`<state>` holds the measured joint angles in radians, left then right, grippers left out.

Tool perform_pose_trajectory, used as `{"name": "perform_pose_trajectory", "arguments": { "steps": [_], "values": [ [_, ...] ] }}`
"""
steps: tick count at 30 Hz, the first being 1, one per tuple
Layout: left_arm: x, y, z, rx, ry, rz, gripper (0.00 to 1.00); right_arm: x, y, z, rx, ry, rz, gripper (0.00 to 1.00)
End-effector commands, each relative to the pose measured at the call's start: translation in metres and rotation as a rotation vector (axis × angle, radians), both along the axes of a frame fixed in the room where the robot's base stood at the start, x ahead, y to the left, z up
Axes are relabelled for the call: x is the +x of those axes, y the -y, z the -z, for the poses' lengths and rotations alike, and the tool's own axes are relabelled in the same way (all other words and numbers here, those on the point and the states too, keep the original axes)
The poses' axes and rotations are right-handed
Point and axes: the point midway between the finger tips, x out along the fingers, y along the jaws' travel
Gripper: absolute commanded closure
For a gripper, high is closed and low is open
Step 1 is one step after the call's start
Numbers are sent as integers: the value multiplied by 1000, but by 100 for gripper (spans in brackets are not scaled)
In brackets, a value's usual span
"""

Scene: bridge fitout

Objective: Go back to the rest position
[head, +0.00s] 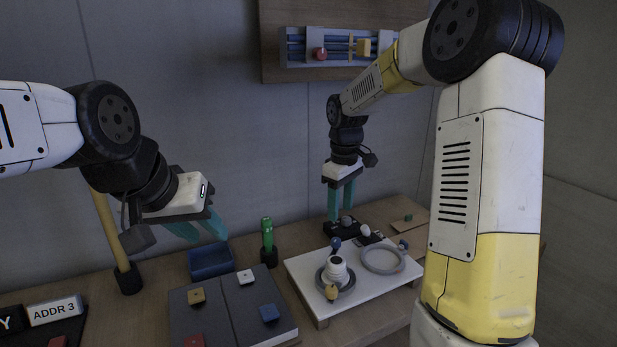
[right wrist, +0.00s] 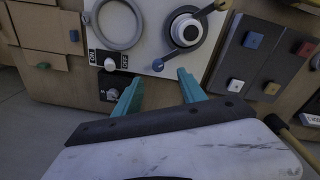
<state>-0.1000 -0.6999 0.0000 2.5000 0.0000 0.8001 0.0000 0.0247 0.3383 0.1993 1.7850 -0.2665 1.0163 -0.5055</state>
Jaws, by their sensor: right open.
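My left gripper (head: 203,229) hangs at the left of the head view, above and left of the blue bin. Its teal fingers are spread apart with nothing seen between them. My right gripper (head: 339,205) points down in the middle of the head view, over the black switch box at the back of the white panel. In the right wrist view its two teal fingers (right wrist: 158,88) are apart and empty. The white panel (right wrist: 150,30) lies beyond the fingertips there. It carries a grey ring and a white knob.
The white panel (head: 300,274) holds a white knob (head: 336,268) and a grey ring (head: 383,260). Left of it are a dark board (head: 236,312) with coloured blocks, a blue bin (head: 211,261) and a green cylinder (head: 267,233). A wall rack (head: 330,62) hangs behind. A wooden pole (head: 107,235) stands at left.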

Motion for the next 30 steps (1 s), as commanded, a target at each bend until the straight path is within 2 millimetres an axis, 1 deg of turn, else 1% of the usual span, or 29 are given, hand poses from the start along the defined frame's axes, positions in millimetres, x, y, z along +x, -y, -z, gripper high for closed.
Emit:
{"name": "perform_pose_trajectory", "arguments": {
  "steps": [1, 2, 3, 5, 6, 8, 9, 11, 12, 15, 18, 21, 25, 30],
  "values": [
    [0, 0, 0, 0, 0, 0, 64, -14, 3, -19, 5, 34, 38, 52],
    [0, 0, 0, 0, 0, 0, 64, -22, 4, -29, 11, 54, 65, 52],
    [0, 0, 0, 0, 0, 0, 64, -36, 6, -41, 21, 78, 105, 52],
    [0, 0, 0, 0, 0, 0, 64, -56, 9, -57, 39, 116, 166, 52],
    [0, 0, 0, 0, 0, 0, 64, -69, 11, -67, 53, 140, 206, 52],
    [0, 0, 0, 0, 0, 0, 64, -90, 14, -79, 79, 176, 267, 52],
    [0, 0, 0, 0, 0, 0, 64, -104, 15, -87, 98, 200, 309, 52],
    [0, 0, 0, 0, 0, 0, 64, -126, 17, -95, 131, 234, 369, 52],
    [0, 0, 0, 0, 0, 0, 64, -140, 18, -100, 154, 256, 409, 52],
    [0, 0, 0, 0, 0, 0, 64, -174, 21, -107, 221, 308, 509, 52],
    [0, 0, 0, 0, 0, 0, 64, -203, 21, -109, 288, 347, 594, 52],
    [0, 0, 0, 0, 0, 0, 64, -223, 21, -107, 344, 373, 657, 52],
    [0, 0, 0, 0, 0, 0, 64, -238, 20, -104, 391, 390, 704, 52],
    [0, 0, 0, 0, 0, 0, 64, -242, 19, -103, 405, 393, 720, 52]
  ]
}}
